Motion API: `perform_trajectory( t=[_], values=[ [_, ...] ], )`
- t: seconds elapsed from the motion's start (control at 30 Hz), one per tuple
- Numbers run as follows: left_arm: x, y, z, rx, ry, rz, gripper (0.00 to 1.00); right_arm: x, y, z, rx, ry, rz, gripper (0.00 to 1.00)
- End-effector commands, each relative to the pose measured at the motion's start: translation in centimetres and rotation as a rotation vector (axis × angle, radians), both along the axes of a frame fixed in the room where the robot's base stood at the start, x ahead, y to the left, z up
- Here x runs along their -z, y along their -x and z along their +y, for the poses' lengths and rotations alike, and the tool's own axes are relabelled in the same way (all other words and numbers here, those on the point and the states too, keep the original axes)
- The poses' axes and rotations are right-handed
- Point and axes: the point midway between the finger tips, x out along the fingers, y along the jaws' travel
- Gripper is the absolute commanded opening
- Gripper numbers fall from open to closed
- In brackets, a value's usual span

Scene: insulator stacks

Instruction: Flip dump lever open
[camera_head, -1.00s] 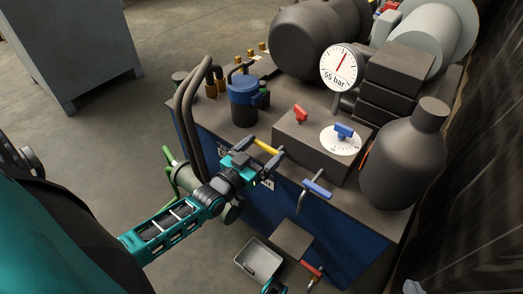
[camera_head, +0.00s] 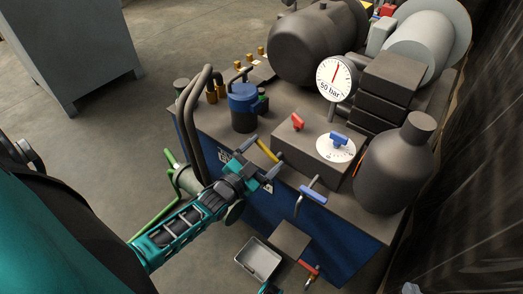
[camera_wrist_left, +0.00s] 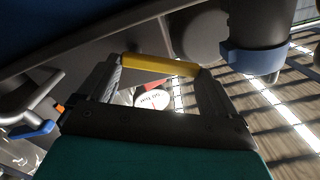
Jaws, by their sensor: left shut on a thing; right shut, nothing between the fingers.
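A yellow lever handle (camera_head: 267,151) sits at the front edge of the machine's bench top. My left gripper (camera_head: 263,158) is shut on it, one finger at each end of the bar. In the left wrist view the yellow handle (camera_wrist_left: 160,64) spans between the two fingertips. The lever's lower part is hidden by my gripper. The pressure gauge (camera_head: 335,79) reads 50 bar. A small teal and dark part of my right gripper (camera_head: 270,287) shows at the bottom edge; most of it is out of frame.
A blue-handled lever (camera_head: 313,194) stands right of the yellow one. A control box (camera_head: 318,160) carries a red knob (camera_head: 298,122) and a blue knob (camera_head: 339,140) on a dial. Below are a grey tray (camera_head: 259,258) and a red-handled tap (camera_head: 311,270). Curved pipes (camera_head: 187,110) rise at left.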

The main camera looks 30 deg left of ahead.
Motion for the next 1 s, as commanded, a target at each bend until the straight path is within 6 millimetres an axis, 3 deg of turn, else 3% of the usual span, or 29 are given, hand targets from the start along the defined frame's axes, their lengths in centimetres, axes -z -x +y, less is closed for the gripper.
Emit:
perform_trajectory(
  t=[0.6,1.0],
  values=[
    [-0.9,0.2,-1.7,0.000,-0.584,-0.045,0.38,-1.5,0.4,-0.4,0.001,0.011,0.005,0.00],
    [-0.9,0.3,-2.7,0.000,-0.910,-0.069,0.38,-1.4,0.3,-0.2,0.006,0.003,0.007,0.00]
  ],
)
